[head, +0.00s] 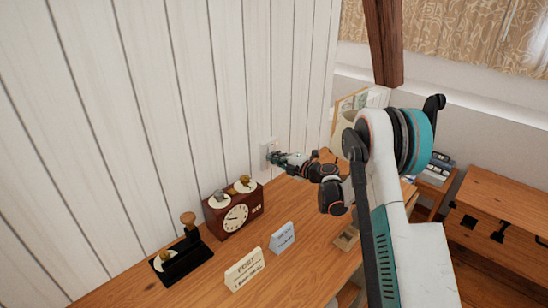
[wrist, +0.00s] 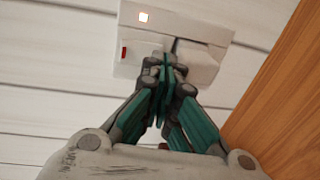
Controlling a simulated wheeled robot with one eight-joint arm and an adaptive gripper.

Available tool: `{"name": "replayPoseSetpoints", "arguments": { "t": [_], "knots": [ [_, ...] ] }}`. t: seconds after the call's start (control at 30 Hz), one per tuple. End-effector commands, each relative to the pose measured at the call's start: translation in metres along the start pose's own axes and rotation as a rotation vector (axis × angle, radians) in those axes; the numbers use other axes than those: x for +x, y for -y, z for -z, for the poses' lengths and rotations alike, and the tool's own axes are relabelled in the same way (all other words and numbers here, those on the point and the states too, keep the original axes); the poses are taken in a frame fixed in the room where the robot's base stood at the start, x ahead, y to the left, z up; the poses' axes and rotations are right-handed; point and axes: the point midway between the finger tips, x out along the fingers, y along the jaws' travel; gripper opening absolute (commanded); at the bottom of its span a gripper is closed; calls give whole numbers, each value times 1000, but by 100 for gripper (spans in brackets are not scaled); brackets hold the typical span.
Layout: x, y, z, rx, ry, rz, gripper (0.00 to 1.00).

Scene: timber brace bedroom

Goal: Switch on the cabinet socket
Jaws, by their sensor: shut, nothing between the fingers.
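The socket (head: 267,146) is a white plate on the white plank wall, just above the wooden cabinet top (head: 310,222). In the wrist view the socket (wrist: 206,58) fills the top middle. It has a small lit white square at its upper left, a small red mark at its left side and a dark gap near its middle. My gripper (head: 274,156) is at the socket, with its fingers together and empty. In the wrist view the gripper tips (wrist: 164,62) overlap the plate's lower middle. I cannot tell whether they touch it, and they hide part of its face.
A dark red clock (head: 218,224), a black stand with a wooden knob (head: 183,262) and two small signs (head: 245,270) (head: 282,238) stand on the cabinet top. Books or papers (head: 372,98) stand behind my arm. A wooden chest (head: 500,215) is at the right.

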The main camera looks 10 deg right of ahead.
Motion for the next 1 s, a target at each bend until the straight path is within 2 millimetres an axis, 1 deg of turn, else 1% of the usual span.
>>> {"name": "replayPoseSetpoints", "arguments": {
  "t": [0.03, 0.2, 0.4, 0.53, 0.67, 0.77, 0.83, 0.87, 0.9, 0.97, 1.0],
  "knots": [
    [-10, 0, -2, 0, 4, 0, 0],
    [-47, -1, -2, 1, 7, -1, 0],
    [-85, -1, -3, 1, 7, -1, 0],
    [-102, -1, -2, 1, 7, -2, 0],
    [-110, -3, -2, 2, 8, -5, 0],
    [-112, -20, -3, 15, 29, -27, 0],
    [-114, -43, -4, 36, 59, -60, 0],
    [-115, -56, -5, 49, 77, -79, 0],
    [-116, -75, -6, 69, 103, -105, 0],
    [-121, -104, -8, 106, 150, -147, 0],
    [-126, -124, -10, 133, 182, -176, 0]
  ]
}}
